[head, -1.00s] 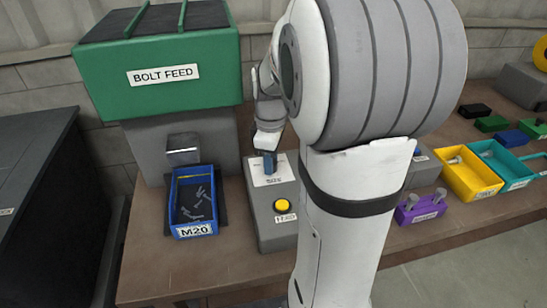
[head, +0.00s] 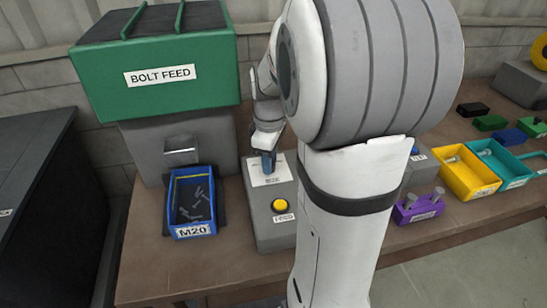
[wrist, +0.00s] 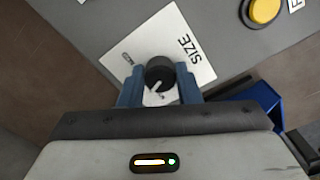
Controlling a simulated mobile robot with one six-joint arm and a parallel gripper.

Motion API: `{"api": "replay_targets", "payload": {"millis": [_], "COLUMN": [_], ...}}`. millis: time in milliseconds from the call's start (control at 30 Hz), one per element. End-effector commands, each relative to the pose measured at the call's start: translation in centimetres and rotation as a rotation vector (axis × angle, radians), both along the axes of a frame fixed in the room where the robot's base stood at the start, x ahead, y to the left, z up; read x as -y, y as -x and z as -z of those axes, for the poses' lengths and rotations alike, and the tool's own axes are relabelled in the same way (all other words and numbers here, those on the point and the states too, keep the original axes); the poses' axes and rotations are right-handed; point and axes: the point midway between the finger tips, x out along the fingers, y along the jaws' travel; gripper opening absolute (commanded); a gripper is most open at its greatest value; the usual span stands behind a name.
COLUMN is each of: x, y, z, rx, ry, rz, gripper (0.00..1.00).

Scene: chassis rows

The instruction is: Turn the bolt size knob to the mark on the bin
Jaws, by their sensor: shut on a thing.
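The bolt size knob (wrist: 160,72) is black with a white pointer line and stands on a white plate marked SIZE (wrist: 185,45). In the wrist view the blue fingers of my gripper (wrist: 160,88) are on both sides of the knob and shut on it. The pointer slants toward the lower left of that view. In the head view my gripper (head: 267,165) reaches down over the plate on the grey control box (head: 262,215). The blue bin (head: 178,205) left of the box holds several bolts and its label reads M20 (head: 194,231). Most plate marks are hidden or unreadable.
A yellow button (head: 279,205) sits on the box in front of the plate. The green bolt feed (head: 160,75) stands behind the bin. A purple holder (head: 418,209) and a yellow bin (head: 484,192) stand to the right. My arm hides the middle.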

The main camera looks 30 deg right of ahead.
Motion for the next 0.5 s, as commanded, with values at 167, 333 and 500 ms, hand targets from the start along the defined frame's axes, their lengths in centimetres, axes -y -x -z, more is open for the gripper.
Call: {"api": "replay_targets", "payload": {"millis": [167,333,500], "x": [-0.22,-0.20,-0.18], "y": [-0.18,-0.20,-0.19], "z": [-0.20,-0.22,-0.22], "rx": [0.005,0.006,0.004], "ry": [-0.005,-0.005,-0.005], "rz": [0.110,0.260,0.423], "gripper": [0.07,0.07,0.07]}}
